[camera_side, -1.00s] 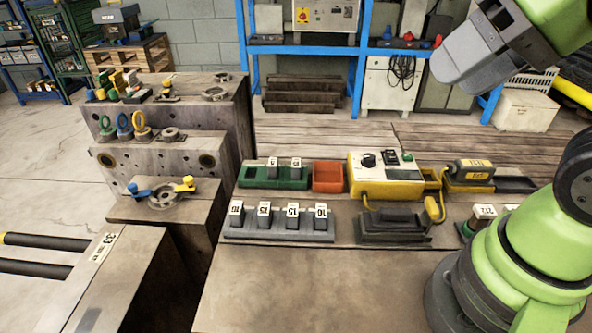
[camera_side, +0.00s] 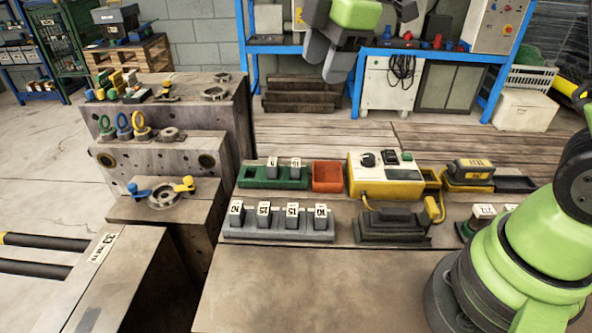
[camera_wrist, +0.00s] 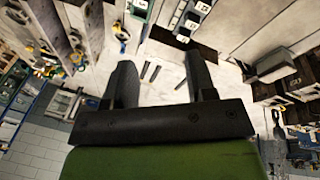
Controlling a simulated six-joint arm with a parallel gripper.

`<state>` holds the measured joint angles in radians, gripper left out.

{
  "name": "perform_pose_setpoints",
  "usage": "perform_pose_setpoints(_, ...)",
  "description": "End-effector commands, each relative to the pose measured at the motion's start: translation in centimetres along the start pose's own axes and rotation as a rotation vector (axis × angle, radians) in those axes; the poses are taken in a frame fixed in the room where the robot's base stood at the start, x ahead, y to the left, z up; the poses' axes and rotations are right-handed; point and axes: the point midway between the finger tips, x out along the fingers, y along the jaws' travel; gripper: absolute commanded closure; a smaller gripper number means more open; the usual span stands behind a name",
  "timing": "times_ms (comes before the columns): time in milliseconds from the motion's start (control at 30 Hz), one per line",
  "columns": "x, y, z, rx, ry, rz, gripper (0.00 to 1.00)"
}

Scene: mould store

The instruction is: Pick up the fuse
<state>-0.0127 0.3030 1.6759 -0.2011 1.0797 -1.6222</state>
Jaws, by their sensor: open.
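Small dark blocks with white number labels look like the fuses; I cannot tell which one is meant. Several stand upright in a grey rack (camera_side: 278,237), among them a block marked 15 (camera_side: 292,217). Two more stand in a green rack (camera_side: 262,183) behind it. My gripper (camera_side: 329,62) is high above and behind the racks, with nothing between its fingers. In the wrist view my gripper (camera_wrist: 160,62) has its two dark fingers well apart. White-labelled blocks (camera_wrist: 191,23) show beyond the fingers there, small and far off.
An orange-red bin (camera_side: 327,177) is right of the green rack. A yellow and white control box (camera_side: 378,172) with a cable stands beside it, with a dark press-like block (camera_side: 392,226) in front. The bench front (camera_side: 320,285) is bare. Steel mould blocks (camera_side: 160,158) rise at left.

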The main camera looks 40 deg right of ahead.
Motion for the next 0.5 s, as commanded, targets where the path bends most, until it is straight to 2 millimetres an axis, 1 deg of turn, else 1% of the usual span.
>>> perform_pose_setpoints(33, 2.2, 1.1, -0.1, -0.133, -0.018, -0.038, 0.49)
perform_pose_setpoints(100, 4.9, 2.3, -0.1, -0.328, -0.032, -0.084, 0.49)
perform_pose_setpoints(167, 7.3, 3.1, 0.0, -0.489, -0.039, -0.122, 0.49)
perform_pose_setpoints(200, 8.8, 3.5, 0.1, -0.587, -0.039, -0.148, 0.49)
perform_pose_setpoints(300, 12.1, 4.1, 0.4, -0.798, -0.033, -0.201, 0.49)
perform_pose_setpoints(400, 14.4, 4.2, 0.6, -0.945, -0.024, -0.240, 0.49)
perform_pose_setpoints(500, 15.7, 4.2, 0.8, -1.026, -0.016, -0.259, 0.49)
